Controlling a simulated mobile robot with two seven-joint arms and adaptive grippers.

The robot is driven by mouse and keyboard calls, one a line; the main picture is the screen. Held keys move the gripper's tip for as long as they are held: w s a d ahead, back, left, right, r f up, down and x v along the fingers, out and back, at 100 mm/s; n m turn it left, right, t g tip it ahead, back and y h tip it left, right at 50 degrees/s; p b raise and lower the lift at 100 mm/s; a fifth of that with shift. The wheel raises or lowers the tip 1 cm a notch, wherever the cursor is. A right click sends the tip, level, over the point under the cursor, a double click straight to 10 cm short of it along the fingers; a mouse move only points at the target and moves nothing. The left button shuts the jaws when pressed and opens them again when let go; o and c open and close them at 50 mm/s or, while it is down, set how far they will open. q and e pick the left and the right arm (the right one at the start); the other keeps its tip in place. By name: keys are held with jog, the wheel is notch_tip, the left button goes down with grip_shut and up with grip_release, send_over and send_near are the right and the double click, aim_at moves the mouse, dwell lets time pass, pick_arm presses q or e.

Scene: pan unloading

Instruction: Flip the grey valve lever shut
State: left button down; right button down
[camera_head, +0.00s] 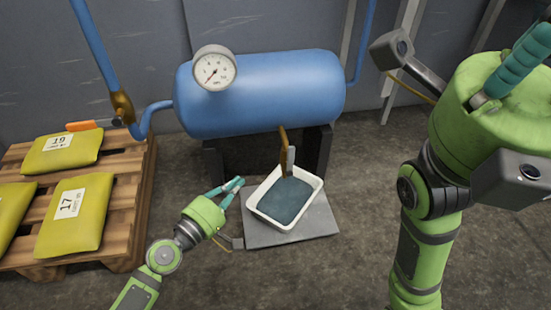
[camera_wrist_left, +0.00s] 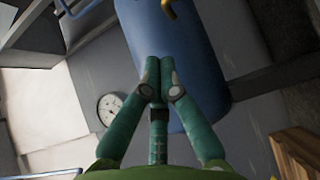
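The grey valve lever (camera_head: 291,159) hangs beside the brass outlet pipe (camera_head: 283,140) under the blue tank (camera_head: 262,95), pointing down toward the white tray (camera_head: 318,187). My left gripper (camera_head: 241,183) is low, left of the tray and apart from the lever. Its teal fingers converge at the tips and hold nothing; the left wrist view (camera_wrist_left: 159,85) also shows them together. A bit of brass pipe (camera_wrist_left: 168,9) shows at the top of that view; the lever cannot be made out there. My right gripper (camera_head: 515,66) is close to the head camera, partly cut off, with one finger clear.
The tray holds dark liquid and stands on a grey plate (camera_head: 325,226). A wooden pallet (camera_head: 122,215) with yellow sacks (camera_head: 75,215) is at left. An orange-handled valve (camera_head: 82,125) sits beside the blue pipe (camera_head: 92,42). A gauge (camera_head: 214,69) is on the tank. Floor right of the plate is clear.

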aim_at(290, 162)
pick_arm(q)
jog(key=s+d+x, duration=0.1)
jog(key=d+x, duration=0.1)
jog(key=x, duration=1)
jog(key=shift+d+b, duration=0.45)
jog(key=shift+w, duration=0.15)
